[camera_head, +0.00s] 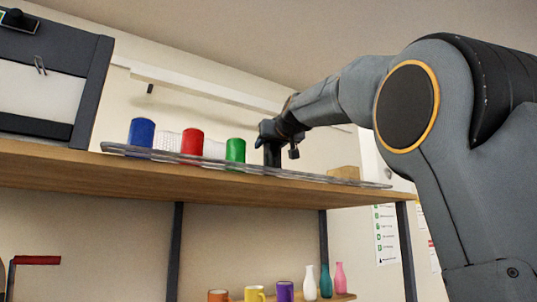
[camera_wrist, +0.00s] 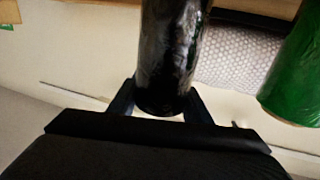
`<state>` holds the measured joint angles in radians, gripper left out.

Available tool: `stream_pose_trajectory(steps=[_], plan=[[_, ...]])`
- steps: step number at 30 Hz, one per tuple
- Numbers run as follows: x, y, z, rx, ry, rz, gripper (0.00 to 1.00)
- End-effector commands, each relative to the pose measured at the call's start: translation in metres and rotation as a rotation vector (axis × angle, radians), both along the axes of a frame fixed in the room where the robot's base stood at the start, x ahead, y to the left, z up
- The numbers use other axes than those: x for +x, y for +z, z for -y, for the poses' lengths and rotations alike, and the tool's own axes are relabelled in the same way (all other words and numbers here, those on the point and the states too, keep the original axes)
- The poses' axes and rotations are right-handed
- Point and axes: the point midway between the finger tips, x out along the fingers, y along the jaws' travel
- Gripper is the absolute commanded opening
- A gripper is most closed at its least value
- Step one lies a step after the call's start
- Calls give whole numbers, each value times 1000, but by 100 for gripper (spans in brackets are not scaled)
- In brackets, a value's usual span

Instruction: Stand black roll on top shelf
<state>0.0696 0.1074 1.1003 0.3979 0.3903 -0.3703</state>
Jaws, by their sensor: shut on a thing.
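The black roll (camera_head: 272,156) is upright at the top shelf (camera_head: 130,174), right of the green roll (camera_head: 235,150). My gripper (camera_head: 273,133) is shut on its upper part. In the wrist view the glossy black roll (camera_wrist: 170,55) sits between the two fingers (camera_wrist: 165,105), and the green roll (camera_wrist: 300,70) is to its right, apart from it. The roll's foot is behind the clear rim (camera_head: 300,174) along the shelf edge, so I cannot tell whether it touches the shelf.
A blue roll (camera_head: 141,133) and a red roll (camera_head: 192,142) stand further left, with bubble wrap (camera_head: 167,140) behind. A tan block (camera_head: 344,173) lies to the right. Mugs (camera_head: 255,294) and small bottles (camera_head: 325,282) stand on a lower shelf.

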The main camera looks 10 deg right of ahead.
Motion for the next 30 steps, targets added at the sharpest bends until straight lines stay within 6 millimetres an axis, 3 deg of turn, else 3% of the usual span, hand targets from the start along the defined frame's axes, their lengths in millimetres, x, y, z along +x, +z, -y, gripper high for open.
stream_pose_trajectory(steps=[6,18,19,21,22,30], plan=[[-1,-24,0,0,0,1,0],[0,-28,0,-1,0,1,0],[0,-28,0,-1,0,0,48],[0,-28,0,-1,0,0,59],[0,-28,0,-1,0,0,63],[0,-28,0,-1,0,0,63]])
